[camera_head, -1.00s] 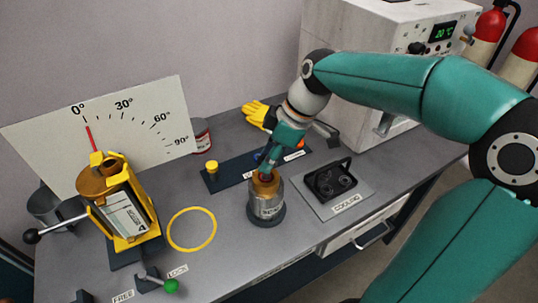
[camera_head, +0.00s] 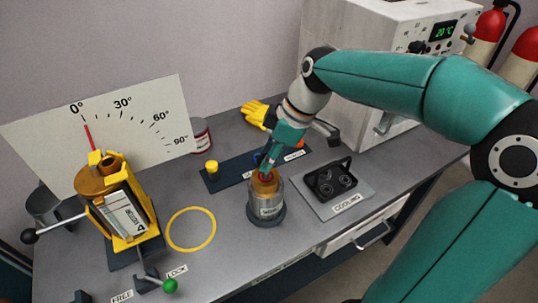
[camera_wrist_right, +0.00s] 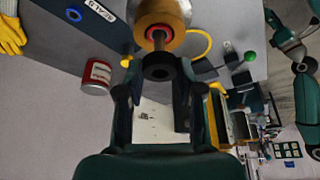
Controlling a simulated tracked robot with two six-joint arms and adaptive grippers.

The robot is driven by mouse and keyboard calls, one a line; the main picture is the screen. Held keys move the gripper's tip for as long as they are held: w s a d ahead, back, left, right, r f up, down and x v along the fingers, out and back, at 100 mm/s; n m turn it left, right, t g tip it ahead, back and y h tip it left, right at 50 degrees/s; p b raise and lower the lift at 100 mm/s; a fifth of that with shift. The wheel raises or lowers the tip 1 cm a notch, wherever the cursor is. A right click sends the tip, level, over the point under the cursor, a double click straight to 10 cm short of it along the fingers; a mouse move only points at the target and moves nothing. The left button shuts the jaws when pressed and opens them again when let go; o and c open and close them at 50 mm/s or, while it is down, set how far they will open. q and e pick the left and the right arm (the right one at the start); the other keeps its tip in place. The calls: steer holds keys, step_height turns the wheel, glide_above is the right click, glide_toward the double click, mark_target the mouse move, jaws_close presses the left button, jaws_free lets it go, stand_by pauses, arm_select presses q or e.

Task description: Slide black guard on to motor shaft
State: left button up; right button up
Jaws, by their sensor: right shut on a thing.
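The silver can with a gold top (camera_head: 267,205) stands upright on a dark round base at the middle front of the bench. In the wrist view its gold top (camera_wrist_right: 174,42) shows a red ring and a shaft-like centre. My right gripper (camera_head: 266,166) is directly over it, pointing down. In the wrist view the right gripper (camera_wrist_right: 158,84) is shut on a short black ring, the black guard (camera_wrist_right: 158,68). The guard lines up with the shaft close to the red ring; whether it is around the shaft I cannot tell.
A yellow ring (camera_head: 191,209) lies to the left, beside a yellow tilting fixture (camera_head: 128,215). A dark strip (camera_head: 228,174), red-white tin (camera_head: 201,136) and yellow glove (camera_head: 257,113) are behind.

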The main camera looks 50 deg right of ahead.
steer(key=shift+f+b, duration=1.3)
stand_by(0.6)
steer(key=o, duration=0.9)
steer(key=shift+r, duration=0.1)
steer(key=v, duration=1.1)
steer(key=shift+s+d+r, duration=0.1)
steer(key=shift+s+r, duration=0.05)
steer(key=shift+r, duration=0.25)
